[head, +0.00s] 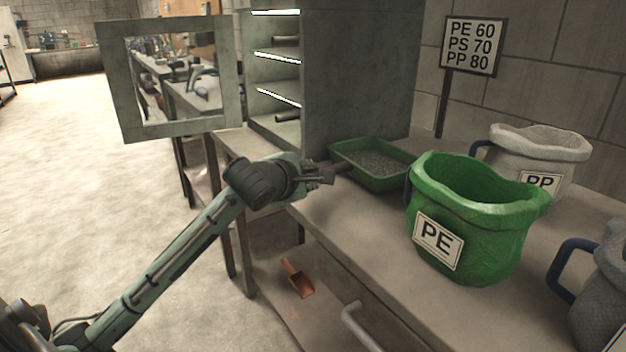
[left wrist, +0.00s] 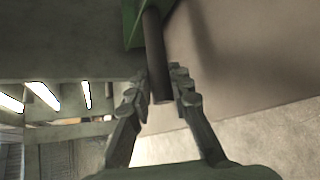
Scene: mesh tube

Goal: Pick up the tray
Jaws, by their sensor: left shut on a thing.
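The green tray (head: 385,180) sits on the workbench beside the grey cabinet and holds dark grey granules. Its dark handle (head: 334,169) sticks out to the left. My left gripper (head: 325,175) is at that handle. In the left wrist view the fingers of my left gripper (left wrist: 163,92) are closed around the dark handle (left wrist: 155,50), with a green corner of the tray (left wrist: 131,22) at the top. Most of the tray is outside the wrist view. My right gripper is not in view.
A green PE bucket (head: 476,222) stands close to the tray's right. A pale PP bucket (head: 538,155) is behind it. The grey cabinet (head: 362,75) has its windowed door (head: 116,85) open. An orange scoop (head: 298,279) lies on the lower shelf. The front bench top (head: 345,222) is clear.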

